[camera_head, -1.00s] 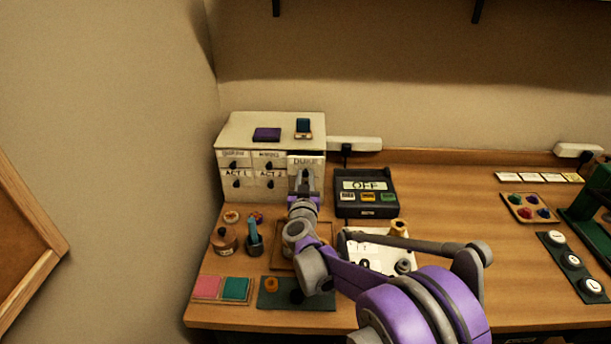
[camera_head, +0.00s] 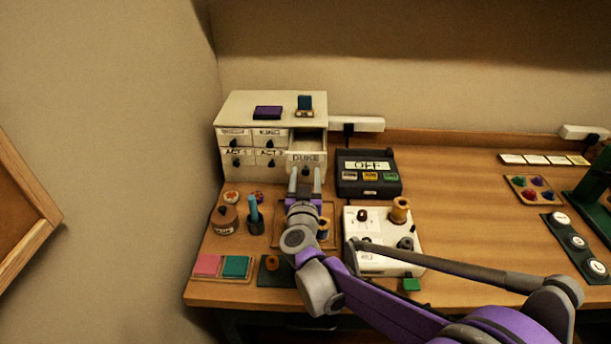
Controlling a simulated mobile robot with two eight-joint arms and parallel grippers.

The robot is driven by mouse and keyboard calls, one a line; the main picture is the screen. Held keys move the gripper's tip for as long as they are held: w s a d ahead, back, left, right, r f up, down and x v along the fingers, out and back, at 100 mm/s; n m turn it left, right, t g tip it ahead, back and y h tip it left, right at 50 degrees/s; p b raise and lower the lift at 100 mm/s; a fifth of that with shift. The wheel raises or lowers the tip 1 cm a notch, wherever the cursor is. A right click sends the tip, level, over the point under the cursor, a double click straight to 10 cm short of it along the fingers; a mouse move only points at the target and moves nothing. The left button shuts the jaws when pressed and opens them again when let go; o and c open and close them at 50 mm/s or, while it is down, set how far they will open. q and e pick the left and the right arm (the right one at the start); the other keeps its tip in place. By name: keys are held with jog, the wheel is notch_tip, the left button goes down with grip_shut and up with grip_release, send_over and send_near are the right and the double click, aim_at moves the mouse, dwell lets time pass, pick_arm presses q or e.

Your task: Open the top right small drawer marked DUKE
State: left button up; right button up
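The white drawer cabinet (camera_head: 270,108) stands at the back left of the table. Its top right small drawer, marked DUKE (camera_head: 306,158), is pulled out, and the dark opening behind its front shows. My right gripper (camera_head: 305,181) is just in front of and below the DUKE label, its two fingers apart around the dark drawer knob. I cannot tell whether the fingers touch the knob. The other small drawers and the drawers marked ACT are shut.
A purple box (camera_head: 267,112) and a teal block on a stand (camera_head: 305,105) are on the cabinet top.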

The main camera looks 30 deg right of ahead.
jog(key=v, duration=1.1)
jog(key=shift+b, duration=0.3)
jog(key=shift+d, duration=0.1)
jog(key=s+a+f+n+y+p, duration=0.1)
jog(key=s+a+n+y+p, duration=0.15)
jog(key=a+n+y, duration=0.8)
jog(key=s+d+f+m+g, duration=0.1)
jog(key=s+f+m+g, duration=0.1)
jog(key=s+f+g, duration=0.3)
jog(key=s+d+f+m+g+p, duration=0.1)
jog(key=s+f+g, duration=0.3)
jog(key=s, duration=0.7)
notch_tip(320, 180, down, 2)
jog(key=shift+s+f+m+g+h, duration=0.1)
jog(key=shift+s+m+g+h, duration=0.1)
jog(key=shift+m+g+h, duration=0.3)
